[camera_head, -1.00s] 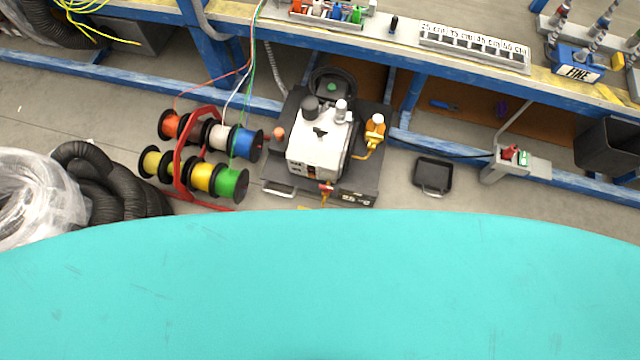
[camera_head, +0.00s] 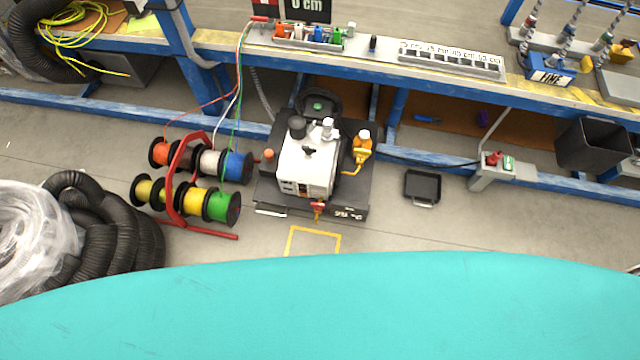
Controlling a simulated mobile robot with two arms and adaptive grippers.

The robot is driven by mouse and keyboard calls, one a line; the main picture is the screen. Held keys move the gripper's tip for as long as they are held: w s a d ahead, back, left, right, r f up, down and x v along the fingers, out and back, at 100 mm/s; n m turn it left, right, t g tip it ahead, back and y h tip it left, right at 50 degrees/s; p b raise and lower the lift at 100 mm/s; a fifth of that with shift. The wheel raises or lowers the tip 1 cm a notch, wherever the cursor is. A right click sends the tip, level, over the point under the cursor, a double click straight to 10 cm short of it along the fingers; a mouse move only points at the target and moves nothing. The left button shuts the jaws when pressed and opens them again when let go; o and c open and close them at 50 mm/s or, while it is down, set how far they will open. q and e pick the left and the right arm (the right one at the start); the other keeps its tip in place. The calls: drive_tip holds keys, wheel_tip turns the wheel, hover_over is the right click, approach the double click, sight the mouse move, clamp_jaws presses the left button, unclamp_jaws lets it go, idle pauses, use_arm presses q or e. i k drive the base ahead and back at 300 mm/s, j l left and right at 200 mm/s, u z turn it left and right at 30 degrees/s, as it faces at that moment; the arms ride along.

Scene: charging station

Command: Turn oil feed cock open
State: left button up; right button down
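A white and dark grey machine (camera_head: 305,168) stands on the floor in front of the blue workbench. An orange oil cup with a white cap (camera_head: 363,141) and a yellow pipe sits on its right side. A small red-handled tap (camera_head: 317,207) sticks out at its front, above a yellow outlet. I cannot tell for sure which fitting is the oil feed cock, or how its handle is set. Neither of my grippers shows in this view.
A red rack (camera_head: 176,183) of coloured wire spools stands left of the machine, with black hoses (camera_head: 109,235) further left. Floor around the yellow floor square (camera_head: 312,230) is clear.

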sight(361, 153)
drive_tip(key=i+j+z, duration=0.1)
drive_tip(key=i, duration=0.3)
drive_tip(key=i+j+z, duration=0.1)
drive_tip(key=i, duration=0.35)
drive_tip(key=z, duration=1.5)
